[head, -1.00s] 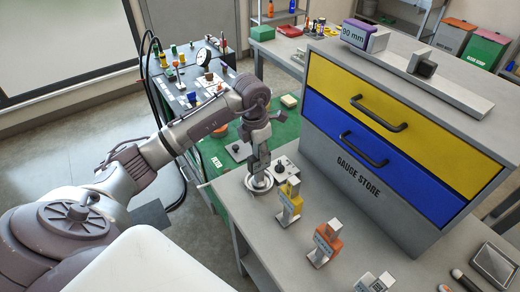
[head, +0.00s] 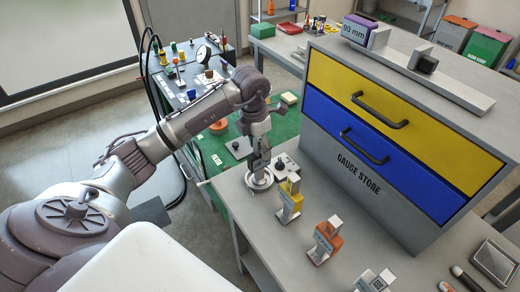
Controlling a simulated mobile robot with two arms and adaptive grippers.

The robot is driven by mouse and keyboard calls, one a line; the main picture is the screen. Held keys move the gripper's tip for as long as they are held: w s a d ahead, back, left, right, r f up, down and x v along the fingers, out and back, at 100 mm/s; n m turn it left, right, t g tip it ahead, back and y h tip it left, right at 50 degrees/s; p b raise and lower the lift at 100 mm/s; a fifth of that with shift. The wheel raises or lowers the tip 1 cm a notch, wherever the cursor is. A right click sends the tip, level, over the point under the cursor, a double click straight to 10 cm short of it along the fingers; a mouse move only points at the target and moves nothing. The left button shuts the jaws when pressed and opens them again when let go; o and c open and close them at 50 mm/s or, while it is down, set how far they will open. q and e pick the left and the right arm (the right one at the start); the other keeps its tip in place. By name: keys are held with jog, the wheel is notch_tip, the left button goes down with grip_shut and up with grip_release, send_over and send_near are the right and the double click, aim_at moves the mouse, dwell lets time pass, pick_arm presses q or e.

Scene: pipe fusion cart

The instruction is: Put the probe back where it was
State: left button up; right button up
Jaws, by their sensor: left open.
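My left gripper (head: 260,172) points down, open, at a round silver ring-shaped dish (head: 251,186) on the grey bench, left of the gauge store. The fingers cover part of the dish, and I cannot tell whether they touch anything in it. I cannot make out for certain which thing is the probe; anything in the dish is hidden by the fingers. My right gripper is out of view.
A yellow-marked block (head: 290,202), an orange-marked block (head: 325,241) and a grey one (head: 375,282) stand in a row on the bench. The gauge store cabinet (head: 340,167) rises behind, its drawers shut. A tray (head: 494,262) lies at right.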

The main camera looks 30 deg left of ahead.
pick_arm(q)
jog(key=r, duration=0.3)
jog(key=s+r+b, duration=0.1)
jog(key=r, duration=0.3)
jog(key=r+b, duration=0.1)
jog(key=r, duration=0.2)
jog(key=shift+s+a+r, duration=0.15)
jog(key=shift+a+r, duration=0.1)
